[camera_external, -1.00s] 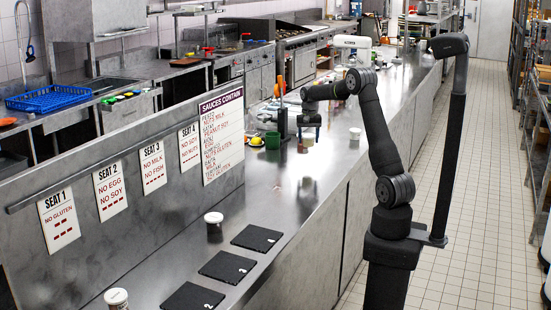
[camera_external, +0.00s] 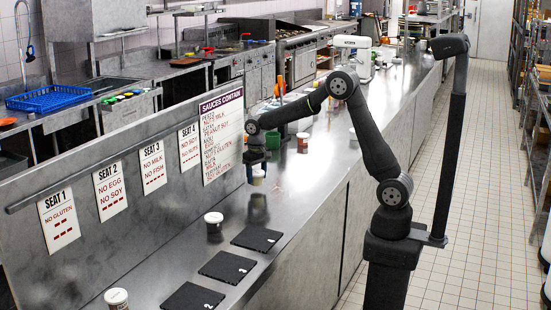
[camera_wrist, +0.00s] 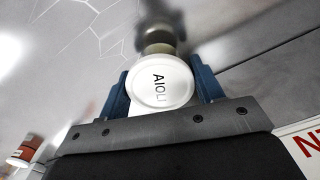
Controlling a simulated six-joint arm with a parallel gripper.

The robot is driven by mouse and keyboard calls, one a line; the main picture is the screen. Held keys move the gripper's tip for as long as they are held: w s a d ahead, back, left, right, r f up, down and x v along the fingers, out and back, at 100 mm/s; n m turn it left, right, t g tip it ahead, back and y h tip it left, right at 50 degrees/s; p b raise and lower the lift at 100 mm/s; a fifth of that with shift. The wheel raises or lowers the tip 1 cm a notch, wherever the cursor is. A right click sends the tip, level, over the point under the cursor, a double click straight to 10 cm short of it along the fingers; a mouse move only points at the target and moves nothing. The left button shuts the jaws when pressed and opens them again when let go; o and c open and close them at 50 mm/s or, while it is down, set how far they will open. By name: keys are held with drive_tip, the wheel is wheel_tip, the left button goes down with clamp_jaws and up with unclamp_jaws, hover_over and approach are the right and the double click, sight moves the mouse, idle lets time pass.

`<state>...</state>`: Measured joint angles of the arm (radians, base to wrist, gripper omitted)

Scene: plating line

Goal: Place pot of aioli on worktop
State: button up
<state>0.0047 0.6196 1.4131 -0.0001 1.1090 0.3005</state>
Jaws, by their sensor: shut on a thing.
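The pot of aioli (camera_wrist: 160,84) has a white lid marked AIOLI and sits between the blue fingers of my gripper (camera_wrist: 162,88) in the wrist view. In the external view my gripper (camera_external: 257,166) points down over the worktop (camera_external: 290,195), in front of the sauces sign. It is shut on the pot (camera_external: 258,178), which looks upright. A darker patch shows on the steel below the pot, like its reflection, with the pot seemingly above the surface. The pot's lower body is mostly hidden in the wrist view.
A white-lidded pot (camera_external: 214,225) stands nearer, left of the black numbered mats (camera_external: 257,238). Another pot (camera_external: 116,298) is at the bottom left. A red-brown pot (camera_external: 303,143) stands behind my gripper. The sauces sign (camera_external: 221,135) hangs on the wall panel. Bare steel surrounds the mats.

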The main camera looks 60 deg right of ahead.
drive_tip(key=shift+a, duration=0.15)
drive_tip(key=d+m, duration=0.1)
drive_tip(key=d, duration=0.3)
drive_tip(key=d+r+m, duration=0.1)
drive_tip(key=d, duration=0.3)
drive_tip(key=d+m, duration=0.1)
drive_tip(key=d, duration=0.4)
drive_tip(key=shift+w+r, duration=0.3)
drive_tip(key=shift+r, duration=0.05)
drive_tip(key=s+d+r+m, duration=0.15)
drive_tip(key=s+d, duration=0.25)
drive_tip(key=d, duration=0.6)
drive_tip(key=s+d+r+m, duration=0.1)
drive_tip(key=s+d+m, duration=0.25)
drive_tip(key=d, duration=0.65)
drive_tip(key=s+d+r+m, duration=0.2)
drive_tip(key=s+d, duration=0.2)
drive_tip(key=d, duration=0.6)
drive_tip(key=s+d+r+m, duration=0.2)
drive_tip(key=s+d+m, duration=0.1)
drive_tip(key=s+d, duration=0.9)
drive_tip(key=shift+s+d+r+m, duration=0.15)
drive_tip(key=shift+s+d+m, duration=0.15)
drive_tip(key=shift+d+m, duration=0.1)
drive_tip(key=shift+a, duration=0.1)
